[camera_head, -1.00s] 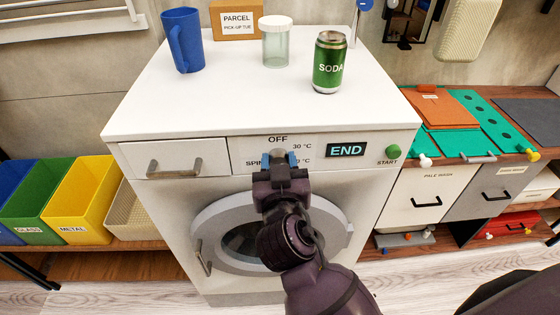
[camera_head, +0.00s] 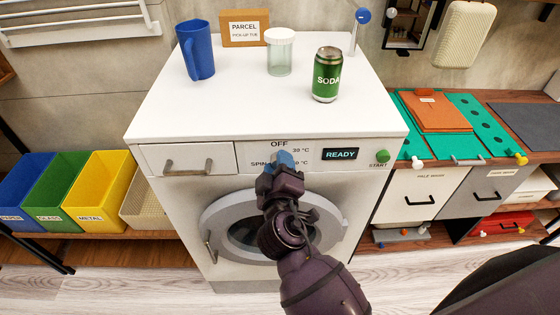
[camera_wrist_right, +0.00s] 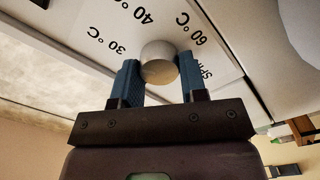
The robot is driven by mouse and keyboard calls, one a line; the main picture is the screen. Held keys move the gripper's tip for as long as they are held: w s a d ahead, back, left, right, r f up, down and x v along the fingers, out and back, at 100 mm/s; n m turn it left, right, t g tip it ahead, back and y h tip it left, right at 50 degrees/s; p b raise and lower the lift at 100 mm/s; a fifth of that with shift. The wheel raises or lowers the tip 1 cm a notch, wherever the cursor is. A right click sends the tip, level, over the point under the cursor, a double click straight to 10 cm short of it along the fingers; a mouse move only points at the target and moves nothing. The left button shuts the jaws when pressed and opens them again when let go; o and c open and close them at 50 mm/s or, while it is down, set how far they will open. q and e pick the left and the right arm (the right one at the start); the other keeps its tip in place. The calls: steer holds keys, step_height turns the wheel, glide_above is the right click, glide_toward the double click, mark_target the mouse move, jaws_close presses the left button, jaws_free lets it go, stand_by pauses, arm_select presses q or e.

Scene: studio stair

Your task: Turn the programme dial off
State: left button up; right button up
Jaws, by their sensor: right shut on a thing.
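The programme dial (camera_wrist_right: 158,62) is a round pale grey knob on the front panel of the white washing machine (camera_head: 172,118). In the wrist view it sits between the blue fingertips of my right gripper (camera_wrist_right: 159,74), which is shut on it. In the head view my right gripper (camera_head: 283,161) covers most of the dial, just below the OFF mark (camera_head: 279,144). Temperature marks and a partly hidden SPIN mark surround it. I cannot see a pointer on the dial. The display (camera_head: 340,154) reads READY. My left gripper is not in view.
A green START button (camera_head: 382,156) is right of the display. A blue mug (camera_head: 201,52), a lidded jar (camera_head: 279,55), a soda can (camera_head: 326,77) and a parcel (camera_head: 244,28) stand on top. Colored bins are at left.

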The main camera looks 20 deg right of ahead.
arm_select(q)
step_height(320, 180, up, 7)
steer(key=p, duration=0.6)
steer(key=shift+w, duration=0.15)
arm_select(e)
steer(key=n, duration=1.2)
steer(key=shift+f, duration=0.1)
steer(key=o, duration=0.9)
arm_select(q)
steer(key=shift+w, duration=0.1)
arm_select(e)
steer(key=shift+s+f, duration=0.1)
